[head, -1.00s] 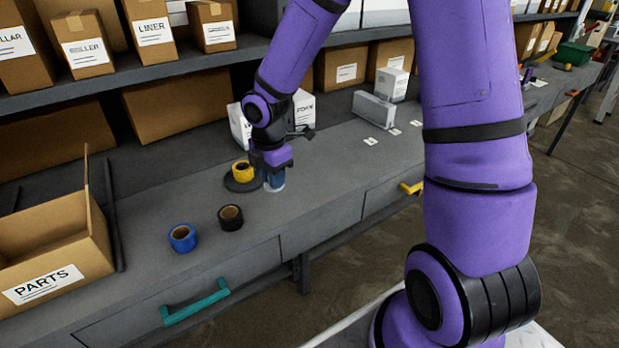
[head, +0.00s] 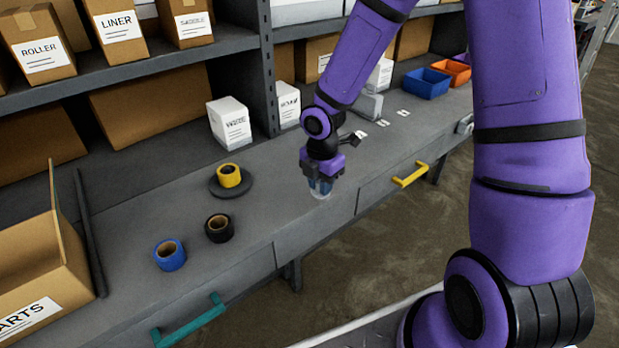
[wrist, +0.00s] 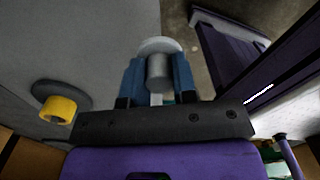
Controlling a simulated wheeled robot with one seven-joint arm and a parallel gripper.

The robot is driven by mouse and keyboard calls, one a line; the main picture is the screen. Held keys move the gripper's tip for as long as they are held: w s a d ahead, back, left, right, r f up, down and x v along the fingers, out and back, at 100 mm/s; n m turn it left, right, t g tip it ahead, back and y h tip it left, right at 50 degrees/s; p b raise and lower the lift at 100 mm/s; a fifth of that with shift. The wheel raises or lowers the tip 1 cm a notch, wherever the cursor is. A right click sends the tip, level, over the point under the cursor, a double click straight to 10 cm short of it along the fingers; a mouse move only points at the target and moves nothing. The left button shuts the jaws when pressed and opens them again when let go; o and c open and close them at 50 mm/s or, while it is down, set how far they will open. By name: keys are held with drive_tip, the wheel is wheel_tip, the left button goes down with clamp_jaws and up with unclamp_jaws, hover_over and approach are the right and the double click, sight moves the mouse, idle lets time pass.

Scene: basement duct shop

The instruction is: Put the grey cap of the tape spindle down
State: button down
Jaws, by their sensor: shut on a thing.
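My gripper (head: 320,188) is shut on the grey cap (wrist: 158,70). In the wrist view the cap shows as a grey knob between the two blue fingers (wrist: 157,84), with a pale round disc beyond it. In the head view the fingers mostly hide the cap, low by the bench's front edge; I cannot tell whether it touches the top. The tape spindle's dark round base (head: 231,188) stands on the bench to the left of my gripper, with a yellow tape roll (head: 229,175) on it. The base also shows in the wrist view (wrist: 72,92).
Black (head: 219,228) and blue (head: 170,255) tape rolls lie on the bench at left, near a PARTS box (head: 30,290). White boxes (head: 229,122) stand behind. Small white tags (head: 382,123) lie at right. The bench top (head: 285,180) between spindle and gripper is clear.

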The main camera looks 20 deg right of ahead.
hover_over(307, 187)
drive_tip(key=shift+w+f, duration=0.1)
drive_tip(key=shift+f, duration=2)
drive_tip(key=c, duration=0.9)
unclamp_jaws()
drive_tip(key=shift+f, duration=0.15)
